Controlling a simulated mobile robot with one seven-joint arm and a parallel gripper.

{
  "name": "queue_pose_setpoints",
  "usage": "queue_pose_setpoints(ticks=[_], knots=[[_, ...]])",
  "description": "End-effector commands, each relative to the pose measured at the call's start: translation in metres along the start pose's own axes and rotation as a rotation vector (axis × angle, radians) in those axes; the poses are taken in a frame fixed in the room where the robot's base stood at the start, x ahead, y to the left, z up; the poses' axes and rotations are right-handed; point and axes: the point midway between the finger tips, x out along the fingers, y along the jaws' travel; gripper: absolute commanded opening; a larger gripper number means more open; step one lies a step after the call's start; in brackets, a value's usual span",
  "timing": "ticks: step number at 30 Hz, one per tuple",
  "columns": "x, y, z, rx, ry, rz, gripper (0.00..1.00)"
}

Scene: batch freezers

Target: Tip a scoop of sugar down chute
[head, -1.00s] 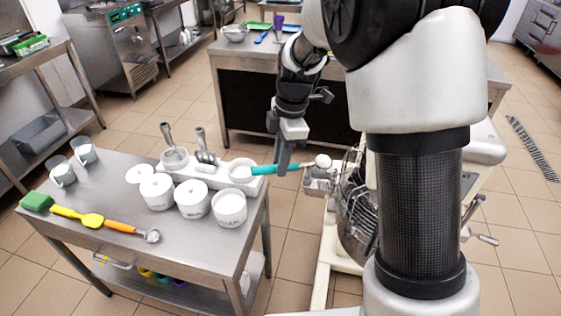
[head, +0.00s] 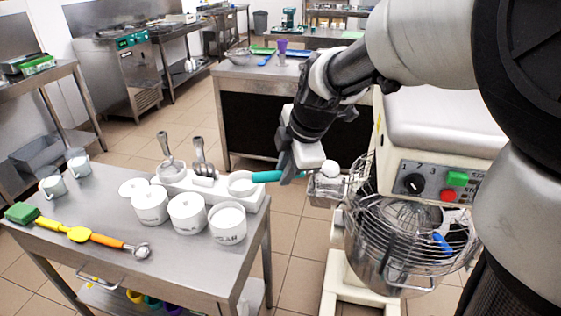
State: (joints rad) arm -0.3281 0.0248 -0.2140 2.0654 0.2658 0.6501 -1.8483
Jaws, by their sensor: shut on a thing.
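My gripper (head: 291,172) is shut on the teal-handled scoop (head: 267,176), between the table and the mixer. The scoop's bowl, heaped with white sugar (head: 331,168), is just above the metal chute (head: 323,189) on the mixer's near left side. The scoop looks roughly level; whether it touches the chute I cannot tell. The mixer (head: 410,235) has a wire guard over its steel bowl. An open white tub of white contents (head: 228,224) stands at the table's right front, its lettering partly readable.
The steel table (head: 185,262) holds more white tubs (head: 150,205), a white holder with metal scoops (head: 205,182), small pails (head: 52,187), a green brush (head: 21,212) and an orange-handled scoop (head: 112,242). A counter (head: 240,72) stands behind. Tiled floor separates table and mixer.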

Motion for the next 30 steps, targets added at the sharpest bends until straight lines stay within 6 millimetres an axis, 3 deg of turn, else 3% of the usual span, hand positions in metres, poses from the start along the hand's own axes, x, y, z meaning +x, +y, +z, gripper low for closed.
queue_pose_setpoints(ticks=[30], knots=[[0.0065,-0.0126,0.0007,-0.037,0.0,0.283,0.0]])
